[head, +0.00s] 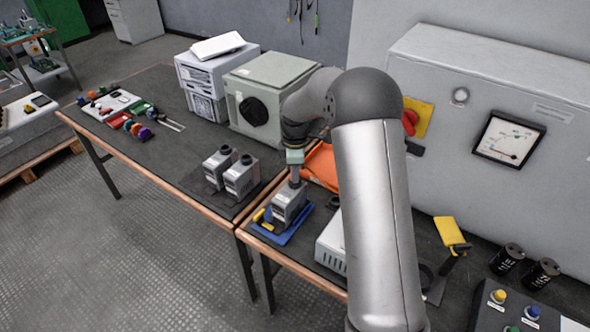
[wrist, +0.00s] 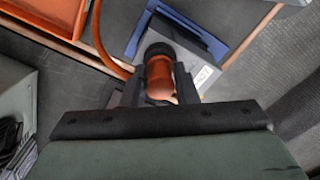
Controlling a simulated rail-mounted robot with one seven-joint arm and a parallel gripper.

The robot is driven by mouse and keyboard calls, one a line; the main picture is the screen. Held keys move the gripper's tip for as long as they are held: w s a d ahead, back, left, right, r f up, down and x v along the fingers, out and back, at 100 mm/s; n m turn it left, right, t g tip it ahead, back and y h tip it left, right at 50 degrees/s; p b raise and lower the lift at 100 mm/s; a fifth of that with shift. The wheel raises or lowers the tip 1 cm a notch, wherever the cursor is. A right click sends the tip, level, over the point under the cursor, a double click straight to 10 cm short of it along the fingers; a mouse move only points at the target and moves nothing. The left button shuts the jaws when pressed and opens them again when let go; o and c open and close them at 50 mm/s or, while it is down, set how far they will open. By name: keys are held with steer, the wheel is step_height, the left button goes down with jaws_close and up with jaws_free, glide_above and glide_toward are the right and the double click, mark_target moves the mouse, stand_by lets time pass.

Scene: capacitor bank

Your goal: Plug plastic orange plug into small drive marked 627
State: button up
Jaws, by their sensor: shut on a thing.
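The orange plug (wrist: 160,78) shows in the wrist view between the two dark fingers of my gripper (wrist: 158,88), which is shut on it. A black round part touches or overlaps the plug's far end; I cannot tell whether the plug is seated. Beyond it is a grey small drive (wrist: 203,72) with a pale label, in a blue tray (wrist: 146,22). In the head view my gripper (head: 295,178) is directly above this drive (head: 290,203) in the blue tray (head: 282,236); the plug is hidden there. No drive number is readable.
Two similar grey drives (head: 218,168) (head: 241,176) stand on a dark mat to the left. An orange tray (head: 321,166) lies behind my gripper, and a white box (head: 330,246) is at right. An orange cable (wrist: 101,40) curves beside the plug.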

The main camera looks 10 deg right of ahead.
steer(key=shift+f, duration=0.4)
steer(key=o, duration=1.1)
step_height(320, 180, up, 18)
steer(key=shift+f+b, duration=0.25)
steer(key=shift+b, duration=0.45)
